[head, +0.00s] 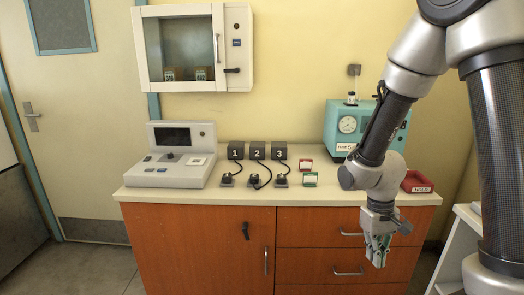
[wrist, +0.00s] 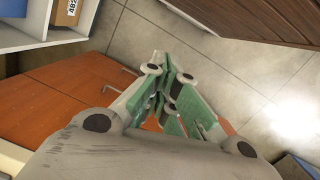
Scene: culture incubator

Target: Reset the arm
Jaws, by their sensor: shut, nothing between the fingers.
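My gripper (head: 377,252) hangs at the right in the head view, pointing down in front of the drawers of the orange cabinet (head: 200,250). It is shut and holds nothing. My arm comes down from the upper right, bent, with its wrist in front of the counter's right part. In the wrist view the green fingers of my gripper (wrist: 172,98) are together above the tiled floor and beside the orange cabinet front (wrist: 80,90).
On the counter (head: 240,188) are a grey console (head: 175,175), numbered black boxes (head: 257,150) with cables, a teal device (head: 345,122) and a red tray (head: 417,184). A wall incubator (head: 193,48) hangs above, door closed. A white shelf (head: 462,225) stands at right. Floor at left is clear.

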